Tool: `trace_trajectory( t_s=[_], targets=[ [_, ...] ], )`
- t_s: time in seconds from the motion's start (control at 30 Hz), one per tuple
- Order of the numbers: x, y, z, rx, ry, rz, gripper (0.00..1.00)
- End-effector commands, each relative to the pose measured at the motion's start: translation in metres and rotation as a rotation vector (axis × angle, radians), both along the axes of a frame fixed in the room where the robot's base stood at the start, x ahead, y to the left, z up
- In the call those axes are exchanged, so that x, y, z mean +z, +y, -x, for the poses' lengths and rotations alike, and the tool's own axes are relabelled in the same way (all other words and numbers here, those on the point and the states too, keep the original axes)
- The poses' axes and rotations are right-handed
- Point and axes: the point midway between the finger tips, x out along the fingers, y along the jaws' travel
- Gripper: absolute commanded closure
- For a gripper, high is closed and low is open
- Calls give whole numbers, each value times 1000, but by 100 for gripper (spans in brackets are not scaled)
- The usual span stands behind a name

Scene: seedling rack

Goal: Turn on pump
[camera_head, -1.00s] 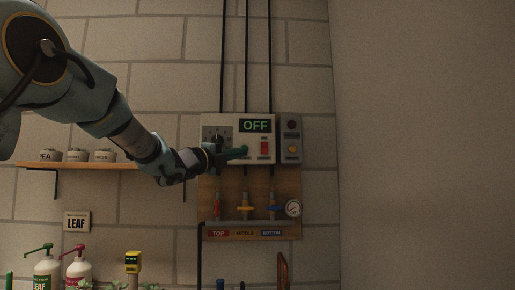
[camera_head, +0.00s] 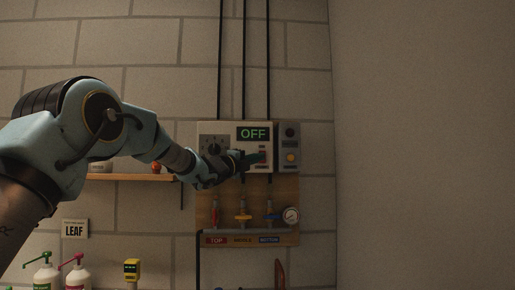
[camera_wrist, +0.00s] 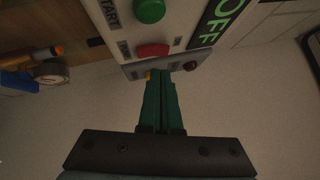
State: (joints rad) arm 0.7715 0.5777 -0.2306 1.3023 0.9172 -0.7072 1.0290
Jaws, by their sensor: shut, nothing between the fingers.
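The pump control box (camera_head: 207,130) hangs on the wall, and its display (camera_head: 253,133) reads OFF. In the wrist view the box shows a green button (camera_wrist: 150,10) beside the word START and a red button (camera_wrist: 152,50). My gripper (camera_head: 262,157) is shut and empty, its green fingers in front of the box's right part in the head view, partly covering the buttons. In the wrist view the fingertips (camera_wrist: 164,77) lie beyond the red button, over the grey side box (camera_wrist: 205,59). I cannot tell whether they touch anything.
Below the box, a wooden board (camera_head: 288,190) carries valves, a gauge (camera_head: 291,215) and labels TOP, MIDDLE and BOTTOM. A shelf (camera_head: 120,177) is at left behind my arm. Pump bottles (camera_head: 76,275) stand lower left. The wall at right is clear.

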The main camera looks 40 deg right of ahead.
Motion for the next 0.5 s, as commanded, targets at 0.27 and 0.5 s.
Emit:
trace_trajectory(
  t_s=[0.27,0.5],
  targets=[
    [7,-12,-14,-2,-1,0,100],
    [6,-12,-14,-2,-1,0,100]
  ],
)
